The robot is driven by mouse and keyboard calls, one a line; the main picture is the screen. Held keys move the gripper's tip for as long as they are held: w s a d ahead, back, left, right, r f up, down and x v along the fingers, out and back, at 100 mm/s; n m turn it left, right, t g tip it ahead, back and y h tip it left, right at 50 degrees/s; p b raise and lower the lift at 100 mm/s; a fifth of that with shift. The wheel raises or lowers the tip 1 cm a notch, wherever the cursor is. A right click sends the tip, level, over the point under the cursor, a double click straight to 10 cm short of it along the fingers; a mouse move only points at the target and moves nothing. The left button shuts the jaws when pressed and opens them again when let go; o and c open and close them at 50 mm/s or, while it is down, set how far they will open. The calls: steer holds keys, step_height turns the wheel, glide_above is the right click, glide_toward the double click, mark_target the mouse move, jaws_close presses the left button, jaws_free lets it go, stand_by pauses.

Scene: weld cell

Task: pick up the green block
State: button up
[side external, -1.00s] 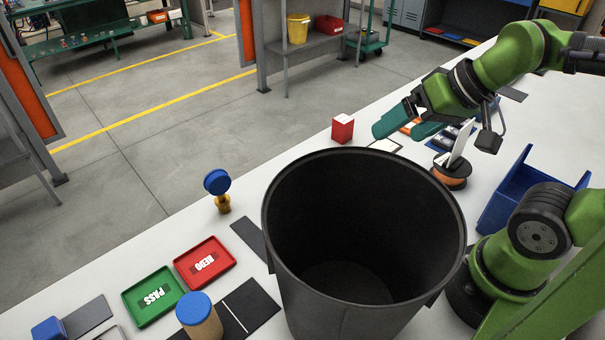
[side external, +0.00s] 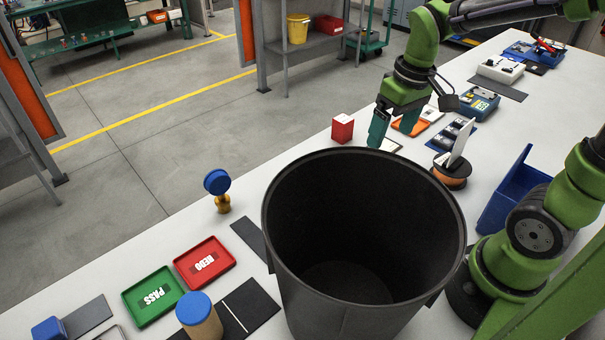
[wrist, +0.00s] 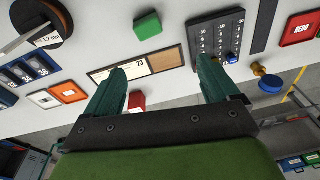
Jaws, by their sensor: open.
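The green block (wrist: 147,25) lies on the white bench, near the top of the wrist view. It does not show in the side view, where the large black bin (side external: 448,215) covers part of the bench. My gripper (side external: 393,127) points down above the bench, beyond the bin's far rim. Its two teal fingers are apart with nothing held, as the wrist view (wrist: 166,78) also shows. In that view the block is beyond the fingertips, not between them.
A red box (side external: 342,128) stands on the bench left of my gripper. A cable spool (side external: 452,172) with a white card and a blue bin (side external: 512,190) are to the right. A blue-topped item (side external: 217,182) and the red REDO tray (side external: 204,262) are at left.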

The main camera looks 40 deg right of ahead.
steer(key=f+n, duration=0.1)
steer(key=f, duration=0.2)
steer(key=d+f+g, duration=0.1)
steer(key=f, duration=0.3)
steer(key=f+n, duration=0.1)
steer(key=f, duration=0.3)
steer(key=shift+w+d+n, duration=0.2)
steer(key=shift+d+n, duration=0.05)
steer(key=shift+n, duration=0.05)
steer(key=shift+w+f, duration=0.2)
steer(key=shift+f, duration=2.8)
steer(key=c, duration=1.1)
steer(key=shift+o, duration=0.2)
steer(key=shift+r, duration=0.1)
